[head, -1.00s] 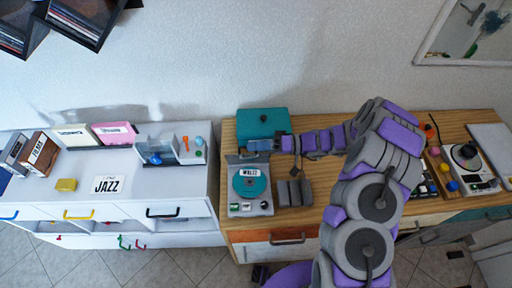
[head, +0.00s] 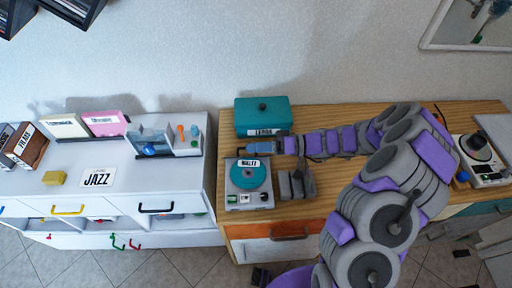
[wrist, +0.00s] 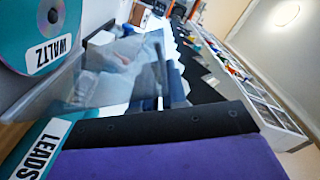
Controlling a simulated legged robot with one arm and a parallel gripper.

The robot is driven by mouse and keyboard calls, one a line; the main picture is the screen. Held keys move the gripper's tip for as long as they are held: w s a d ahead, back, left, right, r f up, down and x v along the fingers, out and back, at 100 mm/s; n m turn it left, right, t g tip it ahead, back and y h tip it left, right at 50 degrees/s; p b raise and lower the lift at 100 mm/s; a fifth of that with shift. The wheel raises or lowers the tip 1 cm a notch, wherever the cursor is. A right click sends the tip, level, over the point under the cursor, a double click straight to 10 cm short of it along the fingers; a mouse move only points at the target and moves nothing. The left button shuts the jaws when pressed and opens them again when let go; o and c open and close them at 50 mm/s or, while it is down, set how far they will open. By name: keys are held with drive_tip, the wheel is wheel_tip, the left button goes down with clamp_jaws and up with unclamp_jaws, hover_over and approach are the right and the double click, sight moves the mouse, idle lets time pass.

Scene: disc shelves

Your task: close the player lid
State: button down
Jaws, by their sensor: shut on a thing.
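The player (head: 249,201) is a grey unit on the wooden cabinet, with a teal disc (head: 250,177) labelled WALTZ in it. The disc also shows at the upper left of the wrist view (wrist: 30,25). A clear lid panel (wrist: 105,75) crosses the wrist view beside the disc, raised off it; its exact angle is hard to tell. My gripper (head: 262,146) is at the player's back edge, in front of the teal LEADS box. It is shut, apparently on the lid. The lid is hardly visible in the head view.
The teal LEADS box (head: 258,113) stands close behind my gripper. Small dark grey blocks (head: 296,185) sit right of the player, below my arm. A white cabinet (head: 95,172) with a JAZZ card is left, across a gap. A turntable (head: 478,155) is far right.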

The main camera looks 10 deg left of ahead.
drive_tip(key=c, duration=1.3)
unclamp_jaws()
drive_tip(key=shift+w+f, duration=0.1)
drive_tip(key=shift+w, duration=0.05)
drive_tip(key=shift+o, duration=0.3)
drive_tip(key=shift+r, duration=0.35)
drive_tip(key=r, duration=0.1)
drive_tip(key=r+p, duration=0.1)
drive_tip(key=r, duration=0.1)
drive_tip(key=shift+s+d+r, duration=0.15)
drive_tip(key=shift+s, duration=0.15)
drive_tip(key=s+d+p, duration=0.1)
drive_tip(key=s+d, duration=0.2)
drive_tip(key=s, duration=0.3)
drive_tip(key=s+d+r+p, duration=0.1)
drive_tip(key=s+d, duration=0.3)
drive_tip(key=s, duration=0.3)
drive_tip(key=shift+s, duration=0.3)
